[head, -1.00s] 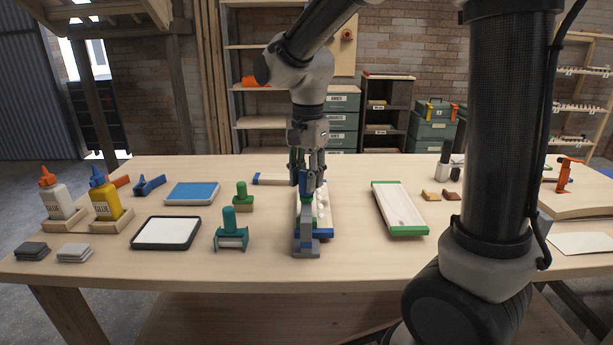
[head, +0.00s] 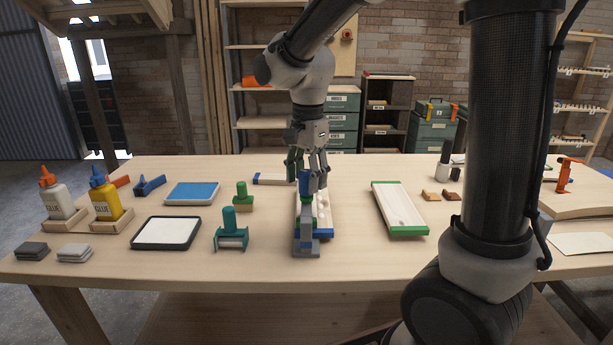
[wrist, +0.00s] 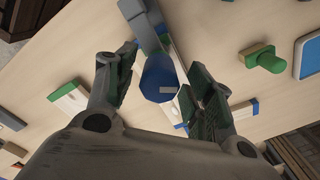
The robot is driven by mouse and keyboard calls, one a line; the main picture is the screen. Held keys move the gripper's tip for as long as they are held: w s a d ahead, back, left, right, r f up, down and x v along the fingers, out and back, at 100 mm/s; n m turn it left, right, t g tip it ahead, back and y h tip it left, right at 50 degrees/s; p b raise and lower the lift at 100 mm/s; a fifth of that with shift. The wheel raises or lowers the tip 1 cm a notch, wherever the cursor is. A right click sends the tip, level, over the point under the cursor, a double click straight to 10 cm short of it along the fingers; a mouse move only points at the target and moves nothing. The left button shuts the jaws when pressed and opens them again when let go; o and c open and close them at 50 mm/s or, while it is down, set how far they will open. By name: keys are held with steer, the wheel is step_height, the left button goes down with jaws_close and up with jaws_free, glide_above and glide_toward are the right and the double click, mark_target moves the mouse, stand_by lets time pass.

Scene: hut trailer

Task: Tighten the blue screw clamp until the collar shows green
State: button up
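The blue screw clamp (head: 306,240) stands upright near the front middle of the bench, with a grey-blue body and a blue knob (head: 305,182) on top. It grips a pale board (head: 324,215) with blue ends. My gripper (head: 307,172) is above the clamp, fingers pointing down. In the wrist view the blue knob (wrist: 159,78) lies between the two spread fingers of my gripper (wrist: 155,82), with visible gaps on both sides. My gripper is open and holds nothing.
A teal clamp (head: 231,238) stands left of the blue clamp, with a green-handled block (head: 243,198) behind it. A white tray (head: 138,244), a blue tray (head: 168,198) and glue bottles (head: 105,200) are further left. A green-ended board (head: 384,193) lies to the right. Bare bench lies between them.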

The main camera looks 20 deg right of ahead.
mark_target(307, 171)
step_height(307, 171, up, 12)
stand_by(0.6)
steer(key=shift+s+d, duration=0.1)
stand_by(0.8)
steer(key=f+n, duration=0.1)
steer(key=n, duration=0.1)
steer(key=f+n, duration=0.1)
steer(key=n, duration=0.1)
steer(key=s+n, duration=0.1)
steer(key=n, duration=0.1)
steer(key=shift+d+f+n, duration=0.25)
steer(key=shift+f+n, duration=0.15)
steer(key=s+d+f+n+t, duration=0.1)
steer(key=s+d+n+t, duration=0.1)
steer(key=s+d, duration=0.5)
steer(key=s+d+f+n+t, duration=0.1)
steer(key=s+d+n+t, duration=0.1)
steer(key=s+d, duration=0.5)
steer(key=s+n, duration=0.1)
steer(key=s, duration=0.2)
steer(key=shift+s+f+n, duration=0.25)
steer(key=shift+s+n, duration=0.15)
